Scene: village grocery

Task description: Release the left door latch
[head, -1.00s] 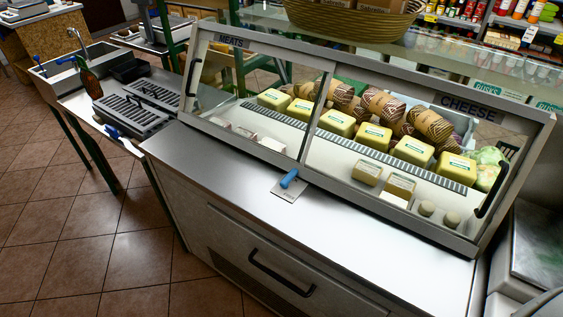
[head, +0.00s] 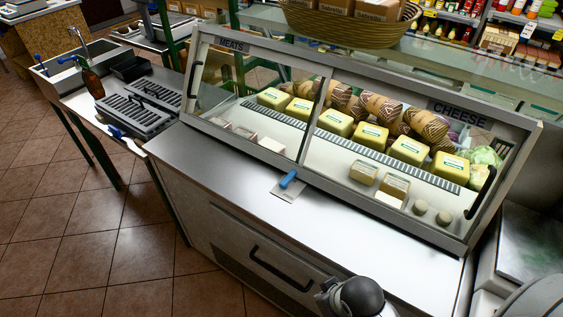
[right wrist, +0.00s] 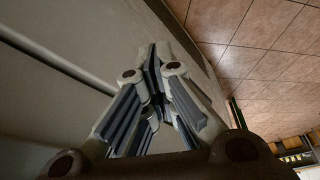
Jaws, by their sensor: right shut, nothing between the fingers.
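A glass-fronted display case has a left door marked MEATS (head: 240,95) and a right door marked CHEESE (head: 390,150). Both doors are down in their frames. A small latch with a blue lever (head: 289,179) sits on a metal plate at the foot of the divider between them. My right gripper (right wrist: 157,62) shows in the right wrist view, shut and empty, beside the pale front of the counter. It is apart from the latch. Part of my arm shows at the bottom edge of the head view. My left gripper is not in view.
The steel counter top (head: 225,165) is clear in front of the doors. A black drawer handle (head: 280,270) sticks out from the counter front. A side table with black trays (head: 135,112) stands at the left, and tiled floor (head: 85,225) is open there.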

